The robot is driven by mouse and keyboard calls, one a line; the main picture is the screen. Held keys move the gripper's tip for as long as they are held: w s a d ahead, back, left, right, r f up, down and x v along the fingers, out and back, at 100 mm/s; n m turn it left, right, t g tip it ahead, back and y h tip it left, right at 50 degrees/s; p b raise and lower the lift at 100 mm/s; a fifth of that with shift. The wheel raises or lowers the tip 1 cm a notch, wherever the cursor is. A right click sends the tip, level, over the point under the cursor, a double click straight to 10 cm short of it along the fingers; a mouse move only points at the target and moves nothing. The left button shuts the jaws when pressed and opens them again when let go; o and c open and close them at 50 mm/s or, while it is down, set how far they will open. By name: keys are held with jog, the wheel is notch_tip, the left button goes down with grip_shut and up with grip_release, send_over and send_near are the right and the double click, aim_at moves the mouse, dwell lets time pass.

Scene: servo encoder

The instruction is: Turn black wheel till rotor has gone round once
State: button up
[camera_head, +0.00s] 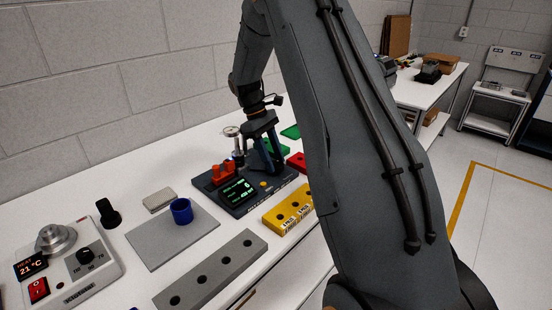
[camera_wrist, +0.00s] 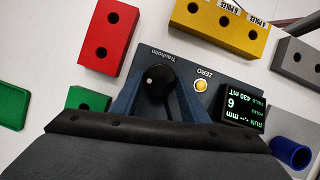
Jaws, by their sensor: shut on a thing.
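The servo encoder device is a dark box (camera_head: 262,199) with a lit green screen (camera_head: 237,190). Its black wheel (camera_wrist: 155,84), with a white dot, is on the top face by the "Trauholm" lettering in the wrist view. My gripper (camera_wrist: 158,78) is shut on the wheel, one blue finger on each side. In the head view my gripper (camera_head: 266,168) reaches down to the right part of the device, and the wheel is hidden there. The screen in the wrist view (camera_wrist: 241,107) reads RUN, 6 poles, 430 mT. I cannot make out the rotor clearly.
A yellow block (camera_head: 289,209) and a red block (camera_wrist: 107,37) stand close to the device. A blue cup (camera_head: 182,211) is on a grey plate (camera_head: 150,245). A long grey block (camera_head: 212,272) lies in front. A heater (camera_head: 66,262) stands far left.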

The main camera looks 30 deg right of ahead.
jog(key=m, duration=0.2)
jog(key=m+y, duration=0.2)
jog(key=m, duration=0.1)
jog(key=shift+w+d+r+m, duration=0.2)
jog(key=shift+w+d+m, duration=0.1)
jog(key=shift+d, duration=0.1)
jog(key=shift+d+m+y, duration=0.1)
jog(key=shift+m+y, duration=0.8)
jog(key=shift+m, duration=1.4)
jog(key=o, duration=1)
jog(key=shift+o, duration=0.3)
jog(key=shift+s+f, duration=0.1)
